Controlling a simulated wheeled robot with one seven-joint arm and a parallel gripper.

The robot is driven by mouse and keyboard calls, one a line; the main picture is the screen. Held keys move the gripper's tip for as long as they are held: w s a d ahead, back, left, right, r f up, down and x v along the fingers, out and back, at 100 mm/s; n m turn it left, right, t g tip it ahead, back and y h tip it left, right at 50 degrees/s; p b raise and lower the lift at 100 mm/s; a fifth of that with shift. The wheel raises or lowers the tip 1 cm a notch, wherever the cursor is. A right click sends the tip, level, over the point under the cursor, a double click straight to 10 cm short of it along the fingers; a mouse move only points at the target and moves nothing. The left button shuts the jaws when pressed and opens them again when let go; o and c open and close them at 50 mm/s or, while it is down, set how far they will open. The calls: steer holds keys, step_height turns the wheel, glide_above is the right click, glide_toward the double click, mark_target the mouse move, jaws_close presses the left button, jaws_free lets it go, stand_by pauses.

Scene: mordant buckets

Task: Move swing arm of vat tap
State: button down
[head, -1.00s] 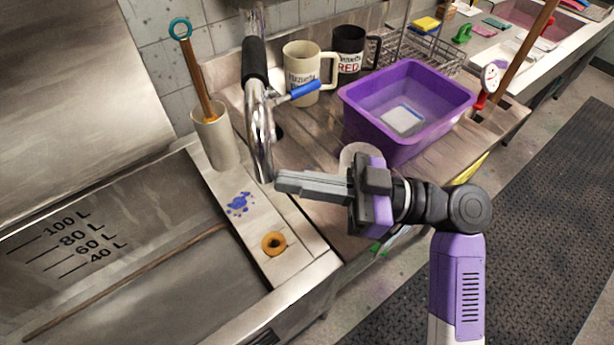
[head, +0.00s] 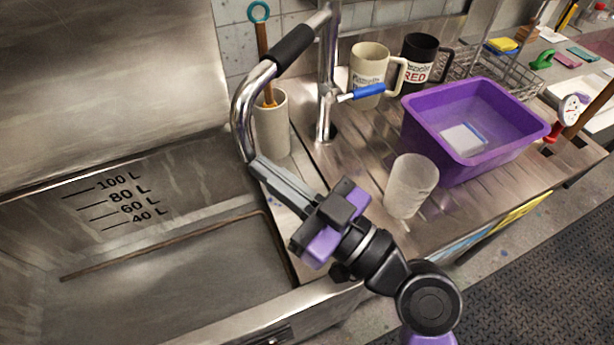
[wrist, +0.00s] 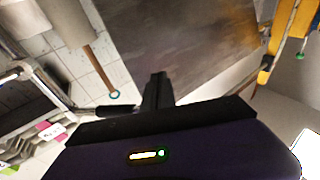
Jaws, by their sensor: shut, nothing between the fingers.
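The vat tap is a chrome pipe with a blue lever (head: 361,93) on its upright. Its swing arm has a black sleeve (head: 293,50) and curves down to an open spout end (head: 243,140). The arm reaches left from the upright toward the vat (head: 170,280), with the spout by the vat's right rim. My gripper (head: 256,166) is shut and empty. Its fingertips are at the lower spout end, seemingly touching it. In the wrist view my shut fingers (wrist: 158,90) point up, and the black sleeve (wrist: 117,109) shows to their left.
A beige holder (head: 271,128) with a wooden-handled tool stands behind the spout. A frosted cup (head: 410,187), a purple tub (head: 480,165), a cream mug (head: 369,70) and a black mug (head: 418,58) stand on the counter to the right. Space above the vat is open.

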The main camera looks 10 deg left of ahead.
steer(key=shift+m+t+h, duration=0.4)
steer(key=shift+t, duration=0.3)
steer(key=shift+w+a, duration=0.2)
steer(key=shift+a, duration=0.7)
steer(key=shift+w+a, duration=0.2)
steer(key=shift+a, duration=0.75)
steer(key=shift+w+a, duration=0.2)
steer(key=shift+a, duration=0.7)
steer(key=shift+d+f+b, duration=0.1)
steer(key=shift+f+b, duration=0.05)
steer(key=shift+b, duration=0.2)
